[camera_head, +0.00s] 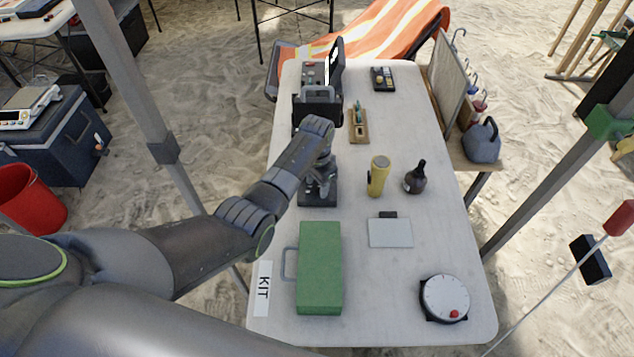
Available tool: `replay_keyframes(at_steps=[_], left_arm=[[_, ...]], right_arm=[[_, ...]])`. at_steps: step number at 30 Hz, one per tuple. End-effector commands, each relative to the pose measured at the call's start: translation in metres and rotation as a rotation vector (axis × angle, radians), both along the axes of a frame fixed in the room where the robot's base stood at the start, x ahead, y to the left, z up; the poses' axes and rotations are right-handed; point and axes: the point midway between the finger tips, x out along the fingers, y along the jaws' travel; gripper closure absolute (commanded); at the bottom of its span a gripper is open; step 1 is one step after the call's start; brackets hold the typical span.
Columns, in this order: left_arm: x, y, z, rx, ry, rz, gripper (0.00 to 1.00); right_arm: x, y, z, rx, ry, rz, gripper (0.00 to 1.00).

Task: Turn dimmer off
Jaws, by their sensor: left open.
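No thing is labelled as a dimmer. A white round dial with a red knob (445,298) lies at the near right corner. A grey control box (314,72) with small red buttons and an upright dark panel stands at the far left. My left arm reaches in from the left. Its gripper (318,94) is open just in front of the control box and partly covers it. I cannot tell whether they touch. My right gripper is out of view.
A microscope (318,192) stands below my left forearm. Canopy poles stand on both sides.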

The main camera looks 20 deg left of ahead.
Motion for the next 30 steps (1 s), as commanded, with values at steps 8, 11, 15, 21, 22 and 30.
replay_keyframes(at_steps=[8, 11, 15, 21, 22, 30], left_arm=[[0.0002, -0.0003, 0.0, -0.001, -0.001, 0.0, 0.6], [0.0002, -0.0003, 0.0001, -0.001, -0.001, 0.0, 0.73], [0.0, -0.0003, 0.0001, 0.0, 0.0, 0.0, 0.91], [0.0001, -0.0002, 0.0005, 0.0, 0.0, 0.005, 0.98], [0.0, -0.0003, 0.0006, 0.0, 0.0, 0.008, 0.98], [0.0003, -0.0003, 0.0023, -0.001, 0.001, 0.106, 0.98]], right_arm=[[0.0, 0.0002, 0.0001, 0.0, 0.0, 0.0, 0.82], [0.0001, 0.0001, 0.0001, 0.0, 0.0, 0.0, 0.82], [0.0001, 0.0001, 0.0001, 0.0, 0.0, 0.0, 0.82], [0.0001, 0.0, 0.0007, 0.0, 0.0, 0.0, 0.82], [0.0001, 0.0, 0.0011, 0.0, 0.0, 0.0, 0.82], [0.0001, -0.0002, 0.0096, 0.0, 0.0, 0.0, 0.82]])
